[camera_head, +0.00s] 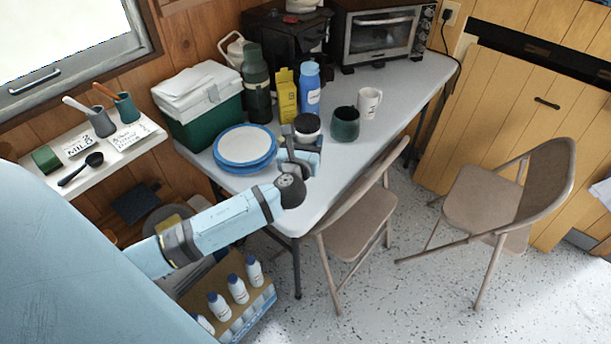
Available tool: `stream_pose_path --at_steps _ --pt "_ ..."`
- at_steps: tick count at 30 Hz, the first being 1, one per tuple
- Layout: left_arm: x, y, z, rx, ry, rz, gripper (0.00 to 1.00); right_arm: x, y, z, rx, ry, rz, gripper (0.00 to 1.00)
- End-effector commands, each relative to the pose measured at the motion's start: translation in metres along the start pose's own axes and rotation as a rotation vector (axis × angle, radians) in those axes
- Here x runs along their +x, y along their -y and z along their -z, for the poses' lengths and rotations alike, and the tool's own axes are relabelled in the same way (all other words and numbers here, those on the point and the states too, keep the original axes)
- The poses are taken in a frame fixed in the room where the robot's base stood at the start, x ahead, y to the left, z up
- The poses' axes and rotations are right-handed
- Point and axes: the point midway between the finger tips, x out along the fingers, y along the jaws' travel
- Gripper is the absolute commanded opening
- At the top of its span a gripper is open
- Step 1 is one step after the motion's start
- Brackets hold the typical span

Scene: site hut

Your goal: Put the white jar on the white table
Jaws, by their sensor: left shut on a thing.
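The white jar (307,134) has a black top and shows over the front part of the white table (268,193), just right of the blue-rimmed plates. My left gripper (304,142) reaches in from the left and is shut on the jar, with its fingers on either side. The gripper hides the jar's lower part, so I cannot tell whether its base touches the table top. My right gripper is not in view.
Stacked plates (244,146), a dark green cup (345,124), a white mug (369,102), a blue bottle (309,88) and a yellow pack (286,95) stand close around. A green cooler (201,118) is behind left. A folding chair (352,222) stands at the table's front edge.

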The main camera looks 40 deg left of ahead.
Motion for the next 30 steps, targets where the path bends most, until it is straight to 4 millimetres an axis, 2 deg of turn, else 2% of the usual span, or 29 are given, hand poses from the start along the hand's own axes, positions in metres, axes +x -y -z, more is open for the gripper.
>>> stream_pose_path --at_steps 1,3,7,14,22,30 --pt "0.0 0.0 0.018 0.002 -0.001 -0.002 0.31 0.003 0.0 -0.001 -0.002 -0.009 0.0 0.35" --pt "0.0 0.0 0.034 0.002 -0.001 -0.001 0.31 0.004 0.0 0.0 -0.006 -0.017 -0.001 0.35" --pt "0.0 0.0 0.057 0.001 0.0 0.0 0.31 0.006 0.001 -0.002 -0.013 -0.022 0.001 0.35" --pt "0.0 0.0 0.072 -0.001 0.001 0.0 0.31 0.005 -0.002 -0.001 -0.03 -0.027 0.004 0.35" --pt "0.001 0.0 0.109 0.002 0.001 0.0 0.31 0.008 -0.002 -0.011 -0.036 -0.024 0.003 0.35" --pt "0.0 0.0 0.109 -0.001 0.002 0.0 0.31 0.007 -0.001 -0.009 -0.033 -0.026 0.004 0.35"
